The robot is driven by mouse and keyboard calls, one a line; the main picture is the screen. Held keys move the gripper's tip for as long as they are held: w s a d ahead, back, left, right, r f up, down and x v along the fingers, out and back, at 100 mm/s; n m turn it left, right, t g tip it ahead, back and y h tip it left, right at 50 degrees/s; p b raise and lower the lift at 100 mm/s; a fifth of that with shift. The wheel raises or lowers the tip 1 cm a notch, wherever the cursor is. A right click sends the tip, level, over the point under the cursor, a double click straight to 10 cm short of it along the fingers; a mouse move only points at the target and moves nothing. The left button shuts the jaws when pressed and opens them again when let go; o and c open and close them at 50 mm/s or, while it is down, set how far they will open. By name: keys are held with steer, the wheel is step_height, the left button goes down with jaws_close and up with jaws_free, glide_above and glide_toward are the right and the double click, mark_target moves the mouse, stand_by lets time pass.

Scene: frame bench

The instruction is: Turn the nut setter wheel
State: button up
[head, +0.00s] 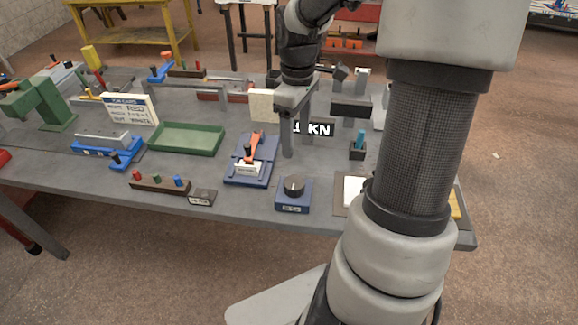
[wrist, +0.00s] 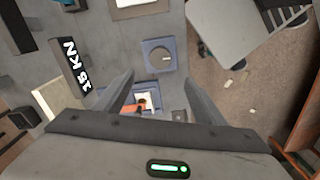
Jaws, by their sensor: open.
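A dark round knob (head: 293,185) with a pointer sits on a blue base near the front edge of the bench. Its front label is too small to read, so I cannot tell for sure that it is the nut setter wheel. The knob also shows in the wrist view (wrist: 160,58), apart from my fingers. My gripper (head: 292,142) points down above the bench, behind the knob and right of a blue fixture with an orange lever (head: 254,148). In the wrist view my gripper (wrist: 160,74) is open, with nothing between its fingers.
A dark display reading "KN" (head: 320,129) stands right of my gripper; it reads "15 KN" in the wrist view (wrist: 70,66). A green tray (head: 186,139) lies to the left. A small block with a blue-green peg (head: 360,140) stands right.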

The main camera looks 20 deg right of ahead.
mark_target(294, 182)
step_height(294, 182, down, 17)
steer(key=shift+a+r+b, duration=0.1)
steer(key=shift+r+b, duration=0.1)
steer(key=shift+b, duration=0.65)
